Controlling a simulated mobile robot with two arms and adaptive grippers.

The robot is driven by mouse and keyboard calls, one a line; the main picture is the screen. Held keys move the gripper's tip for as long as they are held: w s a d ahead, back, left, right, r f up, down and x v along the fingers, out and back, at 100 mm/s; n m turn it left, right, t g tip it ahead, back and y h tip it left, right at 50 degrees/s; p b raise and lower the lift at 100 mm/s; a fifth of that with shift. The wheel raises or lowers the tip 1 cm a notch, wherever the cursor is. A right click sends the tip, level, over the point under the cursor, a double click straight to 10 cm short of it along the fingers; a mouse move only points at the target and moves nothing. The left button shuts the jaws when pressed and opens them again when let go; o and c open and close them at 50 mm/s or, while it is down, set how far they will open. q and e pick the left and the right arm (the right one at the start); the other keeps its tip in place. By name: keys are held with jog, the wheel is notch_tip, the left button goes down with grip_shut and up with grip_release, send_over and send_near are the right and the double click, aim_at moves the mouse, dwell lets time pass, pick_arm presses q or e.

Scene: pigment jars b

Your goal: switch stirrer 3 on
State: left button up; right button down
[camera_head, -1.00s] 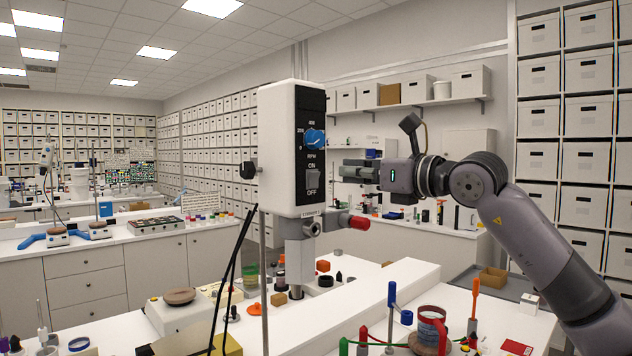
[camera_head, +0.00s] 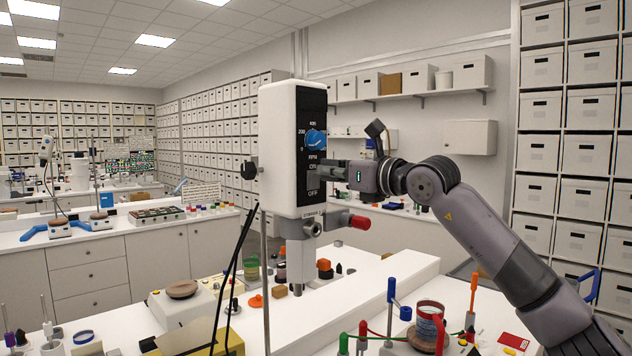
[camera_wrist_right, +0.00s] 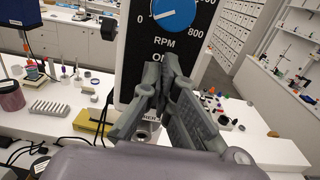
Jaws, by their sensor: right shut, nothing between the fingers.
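The stirrer (camera_head: 280,150) is a tall white unit on a stand, with a black front panel, a blue RPM knob (camera_head: 315,140) and a grey ON/OFF rocker switch (camera_head: 313,183). The label under the panel is too small to read surely. My right gripper (camera_head: 324,171) is shut and empty, its tips at the panel's right side by the switch. In the right wrist view its fingers (camera_wrist_right: 166,75) stand just below the knob (camera_wrist_right: 173,12) and hide the switch. I cannot tell whether they touch it or which way it is set. My left gripper is not in view.
A red-tipped side rod (camera_head: 358,222) sticks out right, below my right gripper. A thin stand rod (camera_head: 265,270) and black cables (camera_head: 236,265) run down at the left.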

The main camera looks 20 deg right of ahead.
jog(key=shift+w, duration=0.1)
jog(key=shift+w+a, duration=0.2)
jog(key=shift+w, duration=0.25)
jog(key=shift+s+d+f+b, duration=0.1)
jog(key=shift+s+d+b, duration=0.1)
jog(key=shift+s+b, duration=0.3)
jog(key=b+v, duration=0.1)
jog(key=v, duration=1.3)
jog(key=shift+s, duration=0.35)
jog(key=shift+d, duration=0.15)
